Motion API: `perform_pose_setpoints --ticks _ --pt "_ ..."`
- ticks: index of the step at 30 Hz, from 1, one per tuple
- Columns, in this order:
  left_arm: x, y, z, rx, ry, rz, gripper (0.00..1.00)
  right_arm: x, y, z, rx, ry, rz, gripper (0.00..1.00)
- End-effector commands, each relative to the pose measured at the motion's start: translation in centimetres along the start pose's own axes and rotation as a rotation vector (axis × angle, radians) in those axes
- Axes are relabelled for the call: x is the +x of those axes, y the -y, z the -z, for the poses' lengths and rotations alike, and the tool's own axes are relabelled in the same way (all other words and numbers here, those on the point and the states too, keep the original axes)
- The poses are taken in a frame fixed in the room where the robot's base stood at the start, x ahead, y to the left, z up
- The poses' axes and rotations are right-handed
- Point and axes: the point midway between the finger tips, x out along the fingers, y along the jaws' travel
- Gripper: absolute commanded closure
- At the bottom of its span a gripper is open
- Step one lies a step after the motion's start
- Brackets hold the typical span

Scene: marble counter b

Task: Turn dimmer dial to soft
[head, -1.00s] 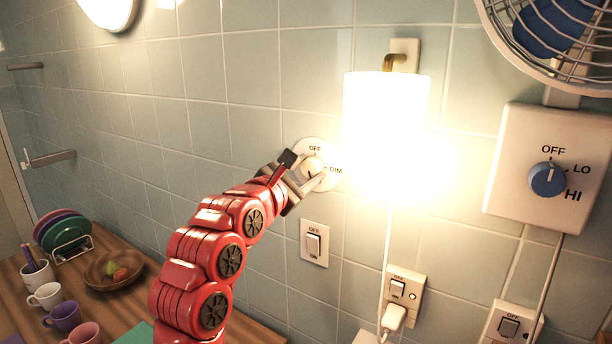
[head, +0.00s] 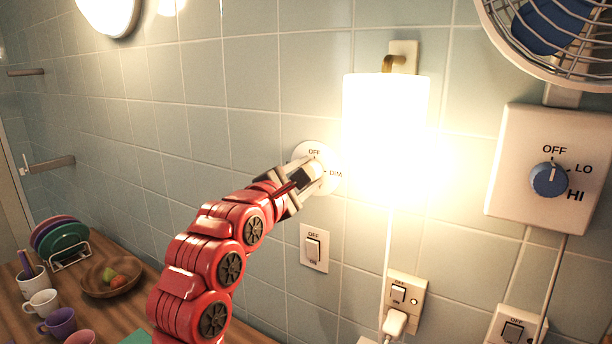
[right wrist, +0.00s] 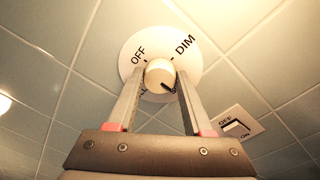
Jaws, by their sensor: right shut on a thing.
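The dimmer dial is a round white plate (head: 302,152) on the tiled wall, with OFF at its top and DIM at its right in the head view. Its cream knob (right wrist: 160,74) shows in the right wrist view, with a dark pointer mark toward its lower right, away from OFF and DIM. The wall lamp (head: 385,135) beside the dial glows brightly. My left gripper is out of view.
A light switch (head: 314,247) sits just below the dial. A fan control box (head: 520,205) with a blue knob (head: 549,179) is at the right, under a caged fan (head: 560,40). Mugs, a dish rack (head: 70,252) and a fruit bowl (head: 110,275) stand on the wooden counter at lower left.

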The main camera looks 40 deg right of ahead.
Motion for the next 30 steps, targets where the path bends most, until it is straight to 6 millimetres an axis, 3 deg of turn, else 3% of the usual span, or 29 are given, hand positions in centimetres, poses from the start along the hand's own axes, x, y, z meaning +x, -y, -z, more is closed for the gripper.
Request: perform_pose_setpoints --ticks 3,4,9,20,23,30 --pt "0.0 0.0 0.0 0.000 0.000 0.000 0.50 0.0 0.1 0.1 -0.001 -0.003 0.003 1.00" --pt "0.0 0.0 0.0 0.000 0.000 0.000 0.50 0.0 0.1 0.1 -0.001 -0.003 0.003 0.46" --pt "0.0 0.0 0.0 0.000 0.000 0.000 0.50 0.0 0.1 0.1 -0.002 -0.002 0.002 0.19" --pt "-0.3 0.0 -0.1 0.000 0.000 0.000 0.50 -0.6 0.1 0.1 -0.001 -0.001 0.000 0.19" --pt "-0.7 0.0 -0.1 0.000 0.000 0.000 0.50 -2.0 0.1 0.2 0.000 -0.003 -0.002 0.19" --pt "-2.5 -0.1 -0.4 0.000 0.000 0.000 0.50 -8.2 0.3 0.5 0.000 -0.008 -0.003 0.19"
